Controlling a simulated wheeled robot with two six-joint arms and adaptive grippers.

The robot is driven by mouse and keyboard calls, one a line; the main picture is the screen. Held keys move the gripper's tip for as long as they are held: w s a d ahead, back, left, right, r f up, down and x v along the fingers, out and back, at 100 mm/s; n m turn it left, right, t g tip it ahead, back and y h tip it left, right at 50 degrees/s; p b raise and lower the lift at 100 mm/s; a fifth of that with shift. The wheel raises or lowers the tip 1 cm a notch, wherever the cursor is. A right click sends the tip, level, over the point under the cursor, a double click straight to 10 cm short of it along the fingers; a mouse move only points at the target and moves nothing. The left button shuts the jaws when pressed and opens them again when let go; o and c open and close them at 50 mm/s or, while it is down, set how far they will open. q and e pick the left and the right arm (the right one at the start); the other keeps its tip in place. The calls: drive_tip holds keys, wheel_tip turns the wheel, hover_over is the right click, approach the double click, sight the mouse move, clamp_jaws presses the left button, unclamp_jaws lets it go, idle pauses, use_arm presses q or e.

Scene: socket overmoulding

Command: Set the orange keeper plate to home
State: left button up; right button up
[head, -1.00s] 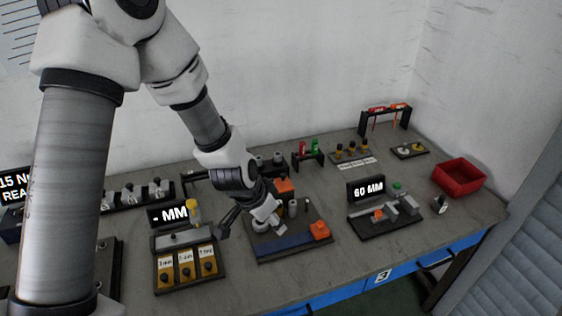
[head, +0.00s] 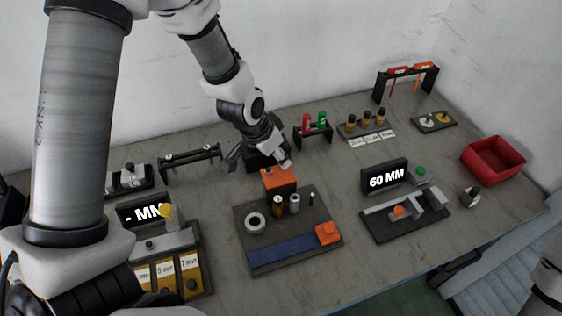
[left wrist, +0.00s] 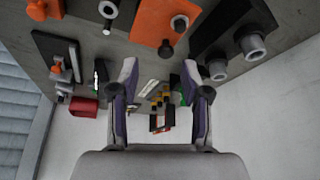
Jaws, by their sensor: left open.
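An orange plate or block (head: 280,181) stands at the back of a dark fixture board (head: 248,218) in the head view. An orange plate also shows large near the top of the left wrist view (left wrist: 150,20), with a dark knob or pin and a grey cylinder by it. A smaller orange block (head: 328,233) sits at the board's front right corner. I cannot tell for sure which one is the keeper plate. My left gripper (head: 260,157) is open, just behind the rear orange plate. Its spread fingers (left wrist: 160,82) hold nothing. My right gripper is out of view.
The board also bears a white ring (head: 256,222), small cylinders and a blue strip (head: 290,252). A 60 MM display (head: 387,178) stands right, a labelled yellow station (head: 168,275) left, a red bin (head: 493,160) far right. Bare table lies between the stations.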

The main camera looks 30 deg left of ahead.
sight(280, 171)
use_arm(q)
drive_tip(key=w+f, duration=0.2)
drive_tip(key=f, duration=0.2)
drive_tip(key=shift+w+a+f+p, duration=0.2)
drive_tip(key=shift+w+a+p, duration=0.05)
drive_tip(key=shift+w+p, duration=0.15)
drive_tip(key=shift+s+d+r, duration=0.25)
drive_tip(key=shift+s, duration=0.1)
drive_tip(key=c, duration=0.4)
drive_tip(key=shift+a, duration=0.1)
clamp_jaws()
